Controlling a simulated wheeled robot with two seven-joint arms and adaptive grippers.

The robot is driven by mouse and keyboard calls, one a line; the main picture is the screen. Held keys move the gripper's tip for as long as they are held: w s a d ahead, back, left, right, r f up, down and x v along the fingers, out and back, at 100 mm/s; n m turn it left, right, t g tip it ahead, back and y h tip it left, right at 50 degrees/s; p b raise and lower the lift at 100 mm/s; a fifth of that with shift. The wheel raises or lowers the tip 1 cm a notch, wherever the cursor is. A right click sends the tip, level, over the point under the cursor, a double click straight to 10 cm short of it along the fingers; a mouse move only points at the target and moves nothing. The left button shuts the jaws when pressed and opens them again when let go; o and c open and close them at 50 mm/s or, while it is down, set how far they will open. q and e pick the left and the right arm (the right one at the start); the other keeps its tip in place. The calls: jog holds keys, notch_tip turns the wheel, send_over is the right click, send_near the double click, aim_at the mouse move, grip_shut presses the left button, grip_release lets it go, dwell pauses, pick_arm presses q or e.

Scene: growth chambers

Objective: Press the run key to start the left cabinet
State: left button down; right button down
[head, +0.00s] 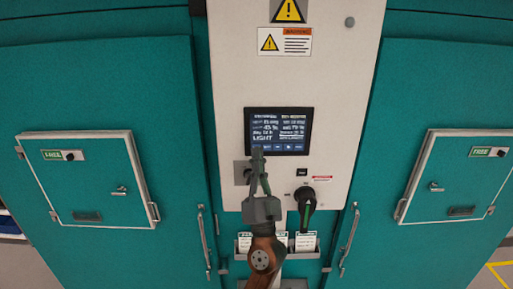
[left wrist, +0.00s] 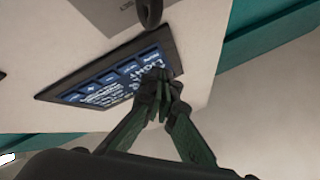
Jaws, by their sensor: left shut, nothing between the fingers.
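A dark display (head: 290,150) with two columns of white text and a row of small keys along its bottom is set in the pale control panel; I cannot read which key is run. My left gripper (head: 258,155) is shut and empty, its fingertips over the display's lower left corner. In the left wrist view the fingertips (left wrist: 158,82) overlap one end of the display (left wrist: 85,88); I cannot tell whether they touch it. The left cabinet (head: 105,95) is teal, its door closed, with a hatch marked FREE. My right gripper is out of view.
A grey plate (head: 241,171) is partly behind my gripper. Label cards (head: 305,242) stand in a holder below. The right cabinet (head: 420,95) is also closed.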

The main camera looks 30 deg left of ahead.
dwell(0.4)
pick_arm(q)
jog(key=shift+w+a+f+b, duration=0.15)
jog(key=shift+w+b, duration=0.15)
jog(key=shift+b, duration=0.15)
jog(key=shift+w, duration=0.1)
jog(key=shift+w+a+b, duration=0.2)
jog(key=shift+a+b, duration=0.05)
jog(key=shift+b, duration=0.1)
dwell(0.4)
jog(key=shift+s+d, duration=0.45)
jog(key=shift+s, duration=0.2)
